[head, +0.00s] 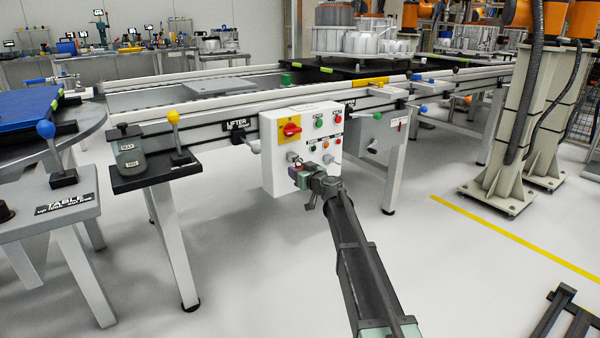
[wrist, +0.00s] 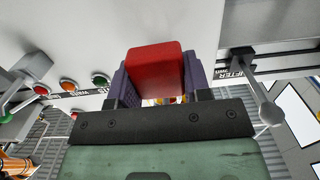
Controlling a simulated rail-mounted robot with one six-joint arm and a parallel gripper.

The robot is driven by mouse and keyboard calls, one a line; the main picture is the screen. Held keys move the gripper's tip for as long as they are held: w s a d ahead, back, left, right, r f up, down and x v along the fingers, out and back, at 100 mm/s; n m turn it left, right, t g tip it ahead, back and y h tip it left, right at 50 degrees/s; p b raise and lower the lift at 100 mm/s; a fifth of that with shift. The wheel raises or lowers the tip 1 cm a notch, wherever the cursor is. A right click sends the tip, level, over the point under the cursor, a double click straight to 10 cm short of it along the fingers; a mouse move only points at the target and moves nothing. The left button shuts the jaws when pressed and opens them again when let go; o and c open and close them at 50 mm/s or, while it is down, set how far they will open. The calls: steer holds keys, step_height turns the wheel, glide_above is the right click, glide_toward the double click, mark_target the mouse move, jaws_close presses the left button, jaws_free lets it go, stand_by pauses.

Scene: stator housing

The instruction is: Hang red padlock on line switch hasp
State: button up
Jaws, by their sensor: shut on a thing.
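The red padlock (wrist: 155,68) is between the purple finger pads of my gripper (wrist: 155,88) in the wrist view; only its red body shows clearly, and its shackle is hidden. In the head view my gripper (head: 299,176) is in front of the lower left part of the white control box (head: 270,170), below the red rotary line switch (head: 291,130) on its yellow plate. The hasp cannot be made out clearly in either view. Whether the padlock touches the box cannot be told.
Green and red buttons (head: 319,122) are on the box's right half. A lever by the LIFTER label (head: 237,125) sticks out left of the box, and its rod (wrist: 262,95) shows close at right in the wrist view. The conveyor frame (head: 215,123) runs behind. Open floor (head: 240,270) lies in front.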

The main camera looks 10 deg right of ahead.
stand_by(0.3)
steer(key=o, duration=1.1)
steer(key=shift+c, duration=0.2)
steer(key=shift+s+d, duration=0.1)
steer(key=shift+s, duration=0.1)
steer(key=shift+v, duration=2)
steer(key=shift+s, duration=0.15)
steer(key=v, duration=1)
steer(key=shift+s+d+p, duration=0.2)
steer(key=shift+s+p, duration=0.1)
steer(key=shift+p, duration=0.1)
steer(key=shift+r, duration=0.1)
